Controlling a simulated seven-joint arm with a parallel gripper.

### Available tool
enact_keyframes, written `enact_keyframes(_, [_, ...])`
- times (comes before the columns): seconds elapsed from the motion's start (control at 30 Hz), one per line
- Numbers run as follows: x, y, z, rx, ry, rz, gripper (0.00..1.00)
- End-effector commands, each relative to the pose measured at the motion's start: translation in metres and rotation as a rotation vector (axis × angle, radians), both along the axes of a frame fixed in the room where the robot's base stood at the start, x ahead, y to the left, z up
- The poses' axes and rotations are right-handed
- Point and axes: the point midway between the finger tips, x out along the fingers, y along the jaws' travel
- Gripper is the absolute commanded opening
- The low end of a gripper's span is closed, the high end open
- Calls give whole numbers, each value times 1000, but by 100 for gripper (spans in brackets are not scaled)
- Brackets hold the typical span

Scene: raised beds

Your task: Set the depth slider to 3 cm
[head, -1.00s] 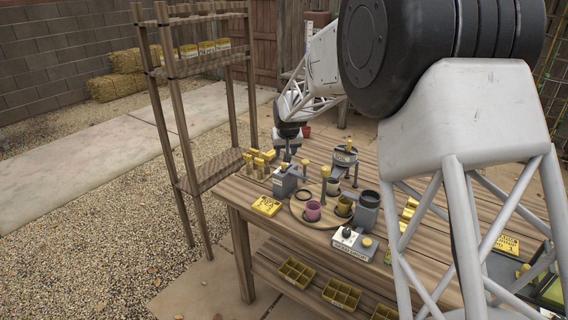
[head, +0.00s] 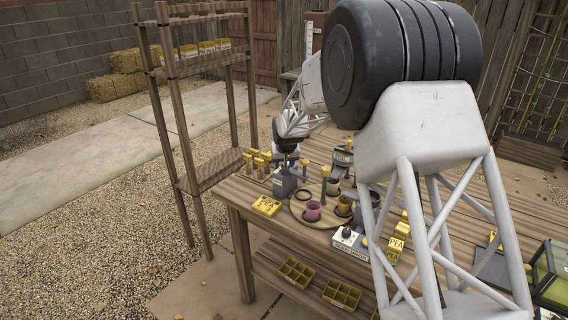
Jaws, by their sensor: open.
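My gripper (head: 287,160) points down just above a small grey device (head: 283,183) near the left end of the wooden bench. It is open; its fingers are small and dark here, and I cannot tell whether they touch the device. A short bar sticks out from the device's upper right. No depth slider or centimetre scale can be made out for certain; it may be on this device, partly behind my gripper. A grey-white control box (head: 348,242) with a dark knob stands at the bench's front edge, its label too small to read.
Several yellow-topped pegs (head: 256,160) stand behind the device. A wooden shelf (head: 205,172) rises at the left. My arm hides much of the bench's right.

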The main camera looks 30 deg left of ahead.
Motion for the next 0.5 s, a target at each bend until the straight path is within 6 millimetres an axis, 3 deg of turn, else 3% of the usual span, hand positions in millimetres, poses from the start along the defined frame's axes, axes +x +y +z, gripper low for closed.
enact_keyframes(0.27, [0, 0, -1, 0, 0, 0, 48])
enact_keyframes(0.5, [0, 0, -1, 0, 0, 0, 11])
